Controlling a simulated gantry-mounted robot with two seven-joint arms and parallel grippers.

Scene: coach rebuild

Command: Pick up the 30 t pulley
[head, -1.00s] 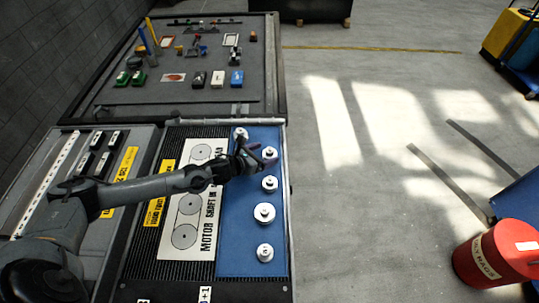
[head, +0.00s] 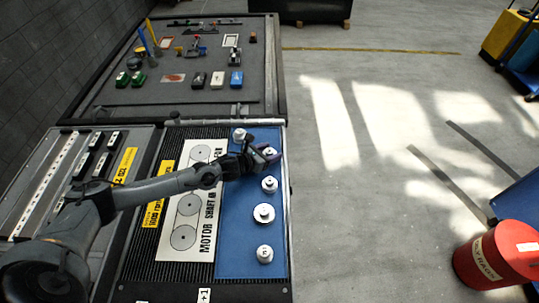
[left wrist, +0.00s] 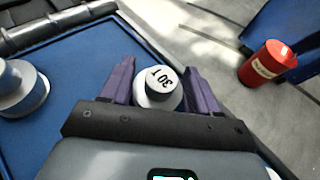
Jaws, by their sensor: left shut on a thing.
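The 30 t pulley (left wrist: 157,84) is a white stepped disc with "30 T" on its top, seen in the left wrist view between the purple fingers of my left gripper (left wrist: 160,88). The fingers are shut on its sides. In the head view my left gripper (head: 262,157) is over the upper right part of the blue mat (head: 235,235), and the pulley is largely hidden by it. I cannot tell whether the pulley is clear of the mat. My right gripper is not in view.
Other white pulleys stand on the mat: one behind (head: 240,134), and three in front, the nearest of them (head: 270,184) close by. A white card with printed circles (head: 190,205) lies left of the mat. A red drum (head: 495,255) stands on the floor at right.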

